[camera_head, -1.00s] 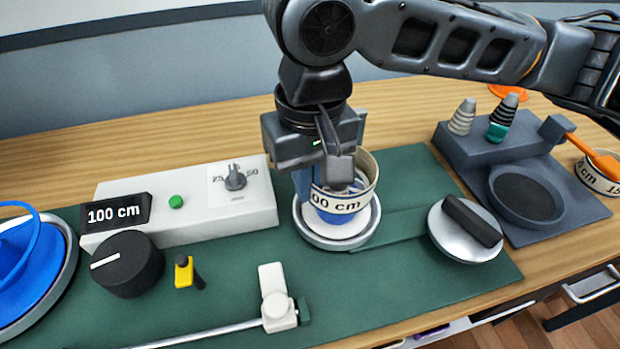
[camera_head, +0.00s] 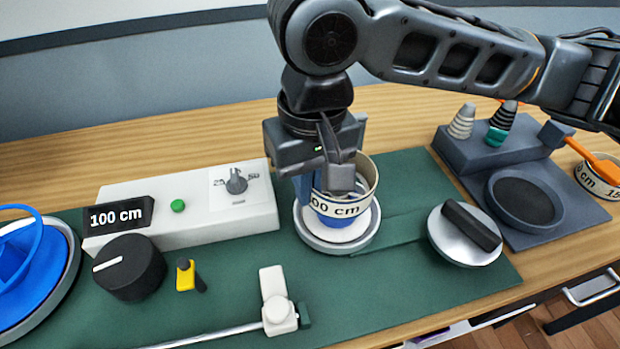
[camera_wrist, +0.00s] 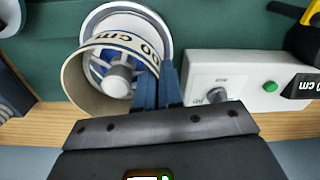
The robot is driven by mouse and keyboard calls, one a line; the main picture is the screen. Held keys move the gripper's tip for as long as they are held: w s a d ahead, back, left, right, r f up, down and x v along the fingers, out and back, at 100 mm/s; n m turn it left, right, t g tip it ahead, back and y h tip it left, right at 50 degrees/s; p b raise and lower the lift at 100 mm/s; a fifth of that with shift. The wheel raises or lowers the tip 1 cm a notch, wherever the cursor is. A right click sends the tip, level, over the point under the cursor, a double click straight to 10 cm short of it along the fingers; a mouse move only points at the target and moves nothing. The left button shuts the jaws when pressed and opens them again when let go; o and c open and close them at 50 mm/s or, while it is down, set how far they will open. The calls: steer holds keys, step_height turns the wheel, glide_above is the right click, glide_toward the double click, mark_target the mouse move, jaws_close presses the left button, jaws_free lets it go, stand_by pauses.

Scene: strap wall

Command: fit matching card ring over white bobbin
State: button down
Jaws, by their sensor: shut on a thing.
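The card ring (camera_head: 340,207), cream with a dark band edge and reading "00 cm", is around the top of the bobbin and a little above its base. The white bobbin (camera_head: 345,234) stands on a round grey holder (camera_head: 309,238); its blue-wound core shows just under the ring. In the wrist view the ring (camera_wrist: 88,88) surrounds the bobbin's hub (camera_wrist: 118,80), off-centre and tilted in that view. My gripper (camera_head: 330,187) is shut on the ring's wall, with its blue fingers (camera_wrist: 157,88) on one side. The ring's far lower edge is hidden.
A white box with a "100 cm" display (camera_head: 120,216) and green button stands left. A silver lid with a black handle (camera_head: 467,230) lies right. Another card ring (camera_head: 597,181) lies far right by a grey stand (camera_head: 500,140). A white slider (camera_head: 277,303) is in front.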

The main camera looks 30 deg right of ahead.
steer(key=c, duration=1.5)
jaws_free()
steer(key=f, duration=0.2)
steer(key=shift+s+f+g, duration=0.3)
steer(key=shift+s, duration=0.1)
steer(key=o, duration=0.3)
steer(key=shift+r, duration=0.3)
step_height(320, 180, up, 10)
steer(key=p, duration=0.1)
steer(key=shift+w+f, duration=0.15)
steer(key=shift+w, duration=0.05)
